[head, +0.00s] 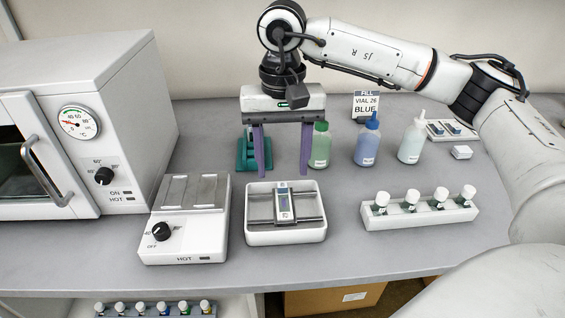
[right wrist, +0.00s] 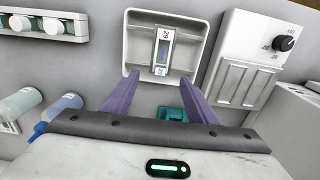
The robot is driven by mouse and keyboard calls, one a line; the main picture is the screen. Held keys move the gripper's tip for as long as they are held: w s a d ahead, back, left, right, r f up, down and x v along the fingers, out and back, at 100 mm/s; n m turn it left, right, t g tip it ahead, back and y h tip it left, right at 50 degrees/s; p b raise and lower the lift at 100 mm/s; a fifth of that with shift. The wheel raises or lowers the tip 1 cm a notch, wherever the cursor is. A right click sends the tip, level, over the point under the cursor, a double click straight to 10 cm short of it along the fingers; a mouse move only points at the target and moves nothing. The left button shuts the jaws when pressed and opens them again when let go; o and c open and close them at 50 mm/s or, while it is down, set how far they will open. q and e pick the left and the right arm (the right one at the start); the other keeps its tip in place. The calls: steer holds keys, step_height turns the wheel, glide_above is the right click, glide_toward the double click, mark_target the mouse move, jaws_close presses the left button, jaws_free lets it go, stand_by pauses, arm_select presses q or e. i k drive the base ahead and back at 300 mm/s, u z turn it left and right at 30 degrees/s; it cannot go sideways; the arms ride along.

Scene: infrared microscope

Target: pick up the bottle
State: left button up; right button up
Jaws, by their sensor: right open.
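Three squeeze bottles stand upright at the back of the bench: a green one (head: 320,146), a blue one (head: 368,142) and a pale one (head: 412,142). The blue bottle (right wrist: 62,104) and the pale bottle (right wrist: 20,103) also show at the left of the right wrist view. My right gripper (head: 283,172) points down with its purple fingers apart and empty. It is left of the bottles, its right finger close beside the green bottle; I cannot tell whether they touch. It also shows in the right wrist view (right wrist: 160,80). My left gripper is out of view.
A white tray (head: 252,238) holding a labelled vial stands in front of my right gripper. A hotplate (head: 185,222) and an oven (head: 120,90) are at left. A rack (head: 420,217) of white-capped vials is at right. A sign (head: 366,105) reads "FILL VIAL 26 BLUE". A teal object (head: 245,155) is behind the fingers.

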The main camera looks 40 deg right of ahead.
mark_target(415, 135)
steer(key=k, duration=1)
